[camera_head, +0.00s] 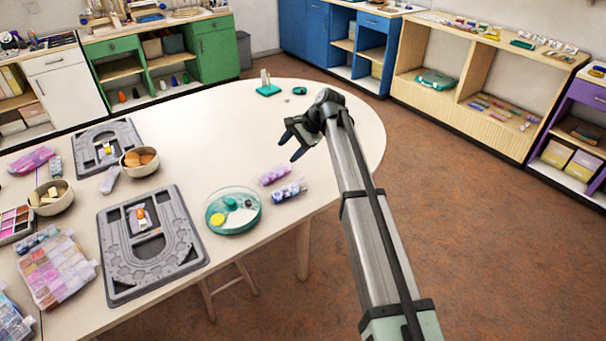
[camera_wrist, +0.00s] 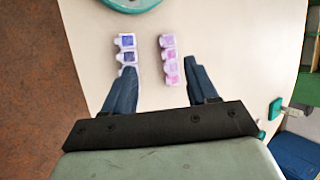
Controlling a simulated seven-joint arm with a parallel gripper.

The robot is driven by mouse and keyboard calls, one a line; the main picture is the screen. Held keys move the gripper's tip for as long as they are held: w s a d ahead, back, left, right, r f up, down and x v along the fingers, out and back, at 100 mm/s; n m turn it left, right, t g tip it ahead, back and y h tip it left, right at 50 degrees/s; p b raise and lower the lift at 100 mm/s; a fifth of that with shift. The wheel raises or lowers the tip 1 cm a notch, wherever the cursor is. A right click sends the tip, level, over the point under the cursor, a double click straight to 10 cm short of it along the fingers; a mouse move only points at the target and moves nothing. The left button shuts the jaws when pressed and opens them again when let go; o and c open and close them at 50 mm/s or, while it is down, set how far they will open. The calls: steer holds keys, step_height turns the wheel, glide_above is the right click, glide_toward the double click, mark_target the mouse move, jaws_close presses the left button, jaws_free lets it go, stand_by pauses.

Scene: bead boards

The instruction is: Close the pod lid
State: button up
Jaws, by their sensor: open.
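Two short strips of small bead pods lie side by side near the table's front edge. One is pink (camera_head: 273,175) and the other is blue-purple (camera_head: 289,191). In the wrist view the pink strip (camera_wrist: 168,62) lies between my fingers' lines, and the blue strip (camera_wrist: 126,48) is to its left, its lower end partly behind my left finger. I cannot tell which pod lid stands open. My gripper (camera_head: 291,147) is open and empty, above the table and beyond the strips; its spread fingers also show in the wrist view (camera_wrist: 162,84).
A round teal-rimmed dish (camera_head: 216,221) stands left of the strips. Grey bead boards (camera_head: 117,279), bowls (camera_head: 50,206) and a clear bead box (camera_head: 60,272) fill the left side. A teal stand (camera_head: 268,90) is at the back. The middle of the table is clear.

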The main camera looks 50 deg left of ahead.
steer(key=s+a, duration=0.2)
steer(key=a, duration=0.1)
steer(key=n+t+h, duration=0.4)
steer(key=n+h, duration=0.1)
steer(key=n, duration=1)
glide_above(301, 179)
step_height(301, 179, down, 13)
steer(key=shift+d+f, duration=0.1)
steer(key=shift+d, duration=0.05)
